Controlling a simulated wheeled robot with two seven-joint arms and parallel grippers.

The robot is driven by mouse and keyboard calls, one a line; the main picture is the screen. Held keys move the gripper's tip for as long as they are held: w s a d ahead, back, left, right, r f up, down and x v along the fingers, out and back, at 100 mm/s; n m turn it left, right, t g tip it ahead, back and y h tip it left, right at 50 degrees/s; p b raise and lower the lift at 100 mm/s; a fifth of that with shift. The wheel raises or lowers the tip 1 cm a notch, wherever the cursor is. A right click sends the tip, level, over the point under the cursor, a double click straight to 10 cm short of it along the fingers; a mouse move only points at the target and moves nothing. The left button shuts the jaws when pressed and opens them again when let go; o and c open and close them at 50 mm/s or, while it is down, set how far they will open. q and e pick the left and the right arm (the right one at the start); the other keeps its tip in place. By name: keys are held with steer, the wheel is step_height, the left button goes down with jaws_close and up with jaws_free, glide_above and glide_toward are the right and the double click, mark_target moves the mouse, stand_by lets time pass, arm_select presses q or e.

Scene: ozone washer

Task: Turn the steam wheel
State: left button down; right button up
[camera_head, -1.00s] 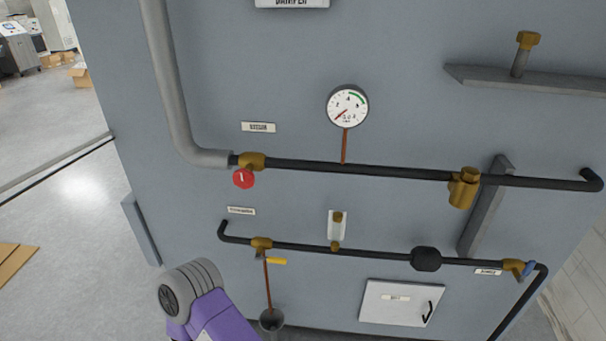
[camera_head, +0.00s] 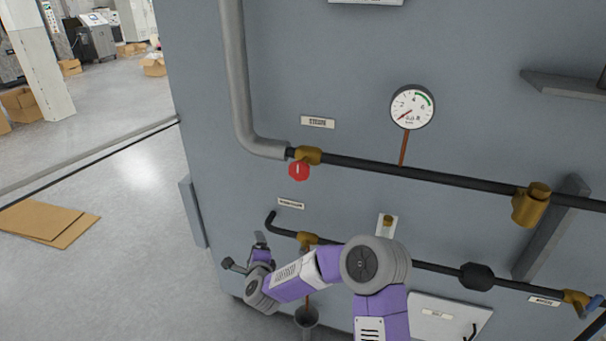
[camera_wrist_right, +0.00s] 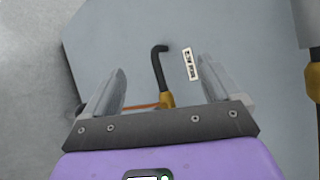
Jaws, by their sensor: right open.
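The steam wheel (camera_head: 298,171) is a small red round handle with a white mark. It sits below a brass valve (camera_head: 308,154) on the upper black pipe, under the label (camera_head: 317,122). My right gripper (camera_head: 246,253) is below and left of the wheel, near the left end of the lower pipe, apart from the wheel. In the right wrist view my right gripper (camera_wrist_right: 160,72) is open with nothing between its fingers. The lower pipe's bent end shows beyond them; the red wheel is not seen there. My left gripper is not in view.
A pressure gauge (camera_head: 412,106) stands above the upper pipe. The lower black pipe (camera_head: 440,269) runs across the grey panel, partly hidden by my right arm. Flat cardboard (camera_head: 48,222) lies on the floor at left, which is otherwise mostly clear nearby.

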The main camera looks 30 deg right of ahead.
steer(key=w+d+r+m+h, duration=0.1)
steer(key=d+r+m+h, duration=0.6)
steer(key=r+m, duration=0.5)
steer(key=m+g+h, duration=0.2)
steer(key=m+h, duration=0.1)
steer(key=m, duration=0.3)
glide_toward(298, 172)
steer(key=x, duration=0.5)
steer(key=shift+w+a+f+b, duration=0.1)
steer(key=shift+a+f+b, duration=0.05)
steer(key=shift+f+b, duration=0.15)
steer(key=shift+m, duration=0.5)
steer(key=x, duration=0.3)
steer(key=p+x, duration=0.1)
steer(key=x, duration=0.2)
steer(key=shift+w+d+r, duration=0.1)
steer(key=shift+d+r, duration=0.15)
steer(key=shift+d, duration=0.05)
steer(key=shift+w+d, duration=0.35)
steer(key=c, duration=1)
steer(key=shift+c, duration=0.2)
